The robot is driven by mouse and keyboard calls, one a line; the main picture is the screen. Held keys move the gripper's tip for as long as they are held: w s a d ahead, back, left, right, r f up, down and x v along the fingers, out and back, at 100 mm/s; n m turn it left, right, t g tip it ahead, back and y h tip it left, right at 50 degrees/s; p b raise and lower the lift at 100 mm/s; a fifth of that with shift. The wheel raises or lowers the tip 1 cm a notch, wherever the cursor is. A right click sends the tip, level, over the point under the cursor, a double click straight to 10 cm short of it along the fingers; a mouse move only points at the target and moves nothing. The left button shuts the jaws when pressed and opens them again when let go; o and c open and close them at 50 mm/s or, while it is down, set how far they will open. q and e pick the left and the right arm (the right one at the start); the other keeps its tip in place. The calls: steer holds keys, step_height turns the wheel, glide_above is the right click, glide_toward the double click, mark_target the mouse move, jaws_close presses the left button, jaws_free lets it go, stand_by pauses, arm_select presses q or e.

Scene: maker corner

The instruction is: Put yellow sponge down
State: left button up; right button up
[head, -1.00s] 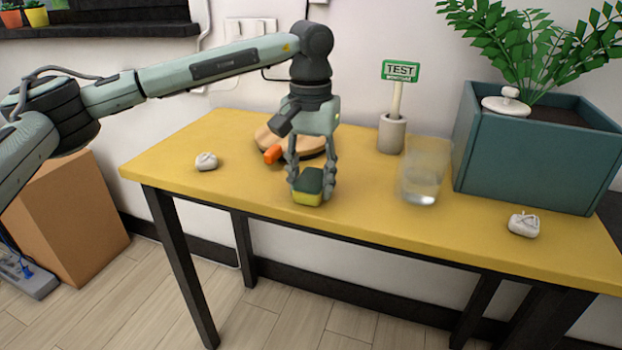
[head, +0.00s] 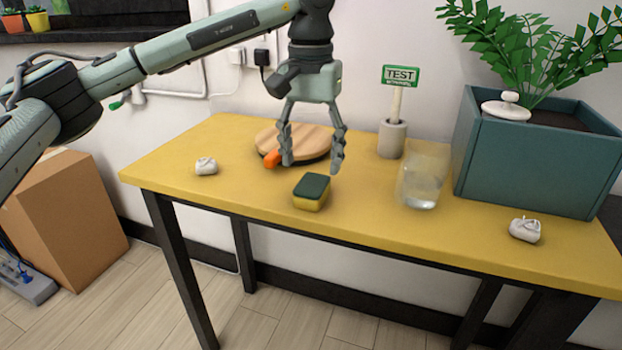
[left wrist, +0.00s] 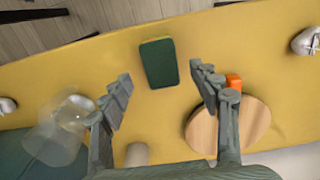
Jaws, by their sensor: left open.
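The yellow sponge (head: 311,193) with its dark green top lies flat on the yellow table (head: 250,207), near the front edge. It also shows in the left wrist view (left wrist: 159,63), beyond and between the fingertips. My left gripper (head: 311,168) is open and empty above and slightly behind the sponge, not touching it. Its two spread fingers also show in the left wrist view (left wrist: 158,84). My right gripper is not in view.
Behind the gripper lies a round wooden board (head: 309,142) with an orange item (head: 272,159) by it. A clear glass (head: 421,182) stands right of the sponge. A TEST sign in a pot (head: 391,139), a teal planter (head: 535,165) and crumpled white lumps (head: 525,230) also stand on the table.

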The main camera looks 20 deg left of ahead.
mark_target(311, 185)
arm_select(q)
step_height(311, 185, up, 6)
stand_by(0.6)
